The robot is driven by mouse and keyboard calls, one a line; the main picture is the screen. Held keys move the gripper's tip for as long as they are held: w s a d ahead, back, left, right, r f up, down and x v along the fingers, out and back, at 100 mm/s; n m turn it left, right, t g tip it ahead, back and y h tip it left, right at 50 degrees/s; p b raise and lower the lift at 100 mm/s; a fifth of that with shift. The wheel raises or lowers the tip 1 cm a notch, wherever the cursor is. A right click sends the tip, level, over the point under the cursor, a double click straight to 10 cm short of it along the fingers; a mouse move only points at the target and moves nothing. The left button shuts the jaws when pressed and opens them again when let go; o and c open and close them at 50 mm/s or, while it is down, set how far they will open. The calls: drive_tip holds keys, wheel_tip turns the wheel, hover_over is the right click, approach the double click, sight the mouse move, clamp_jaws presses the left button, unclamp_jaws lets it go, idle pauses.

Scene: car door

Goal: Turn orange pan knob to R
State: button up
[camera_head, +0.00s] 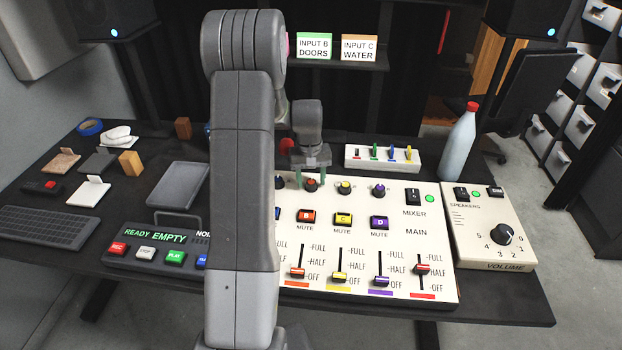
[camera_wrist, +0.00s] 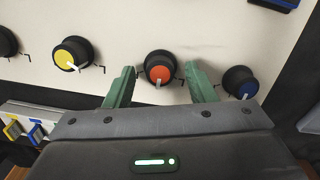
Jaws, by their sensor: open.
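The orange pan knob (camera_head: 312,185) is a black knob with an orange cap on the cream mixer panel (camera_head: 390,215). In the wrist view the orange knob (camera_wrist: 160,69) has its white pointer line toward the bottom of the picture, roughly midway between the small marks at its sides. My gripper (camera_head: 312,176) is over it with the fingers pointing down. In the wrist view my gripper's green fingers (camera_wrist: 161,76) are open, one on each side of the knob, with a visible gap at both sides. The L and R letters are not readable.
In the wrist view a yellow knob (camera_wrist: 73,54) is at the left and a blue knob (camera_wrist: 239,82) stands close beside the right finger. Mute buttons and faders fill the panel's front. A speaker box (camera_head: 490,225) and a bottle (camera_head: 459,140) stand to the right.

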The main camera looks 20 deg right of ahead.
drive_tip(key=shift+f, duration=0.3)
drive_tip(key=c, duration=1)
drive_tip(key=m, duration=0.2)
drive_tip(key=m+b, duration=0.1)
drive_tip(key=m, duration=0.2)
drive_tip(key=shift+m+t+y, duration=0.3)
drive_tip(key=m, duration=0.6)
drive_tip(key=shift+s+d+r+t, duration=0.1)
drive_tip(key=shift+t, duration=0.2)
